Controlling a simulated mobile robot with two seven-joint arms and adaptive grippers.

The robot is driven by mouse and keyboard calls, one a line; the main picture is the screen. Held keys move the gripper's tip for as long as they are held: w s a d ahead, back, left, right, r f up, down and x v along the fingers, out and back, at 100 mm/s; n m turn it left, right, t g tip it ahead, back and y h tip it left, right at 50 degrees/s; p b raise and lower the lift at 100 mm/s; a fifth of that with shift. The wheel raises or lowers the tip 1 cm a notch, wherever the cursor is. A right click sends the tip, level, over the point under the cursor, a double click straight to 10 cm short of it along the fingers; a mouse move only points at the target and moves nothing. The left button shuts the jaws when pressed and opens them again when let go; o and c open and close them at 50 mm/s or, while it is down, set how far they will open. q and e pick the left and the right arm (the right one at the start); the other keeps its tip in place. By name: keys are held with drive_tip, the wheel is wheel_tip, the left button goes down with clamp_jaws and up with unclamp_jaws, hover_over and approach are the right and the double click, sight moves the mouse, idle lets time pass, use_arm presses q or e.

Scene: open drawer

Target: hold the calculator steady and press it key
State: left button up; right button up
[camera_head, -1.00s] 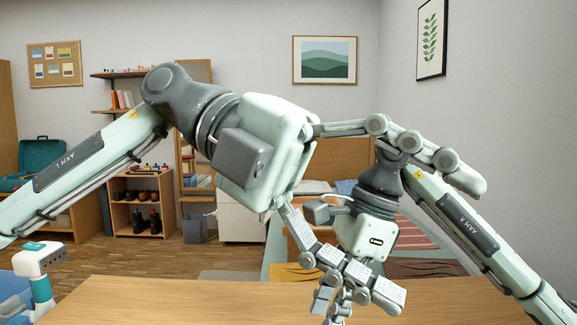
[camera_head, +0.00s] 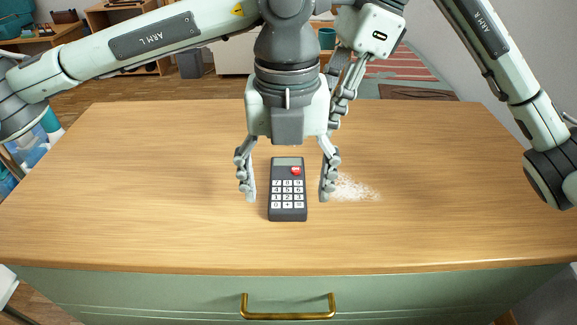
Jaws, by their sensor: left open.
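The dark grey calculator (camera_head: 288,214) lies face up on the wooden table top, near its middle. It has white number keys and one red key (camera_head: 296,171) at its upper right. My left gripper (camera_head: 287,196) points down over it and is open, with one finger on each side of the calculator. Gaps show between both fingers and its sides. My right gripper (camera_head: 338,120) is behind and to the right of the left one, partly hidden by it; its opening cannot be made out. It is apart from the calculator.
White crumbs or powder (camera_head: 355,188) lie on the table just right of the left gripper. The table top (camera_head: 150,200) is otherwise clear. Below its front edge is a green drawer front with a brass handle (camera_head: 288,314).

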sight(288, 211)
use_arm(q)
drive_tip(key=shift+f, duration=2.1)
drive_tip(key=shift+c, duration=0.3)
drive_tip(key=c, duration=1.2)
drive_tip(key=shift+c, duration=0.3)
use_arm(e)
clamp_jaws()
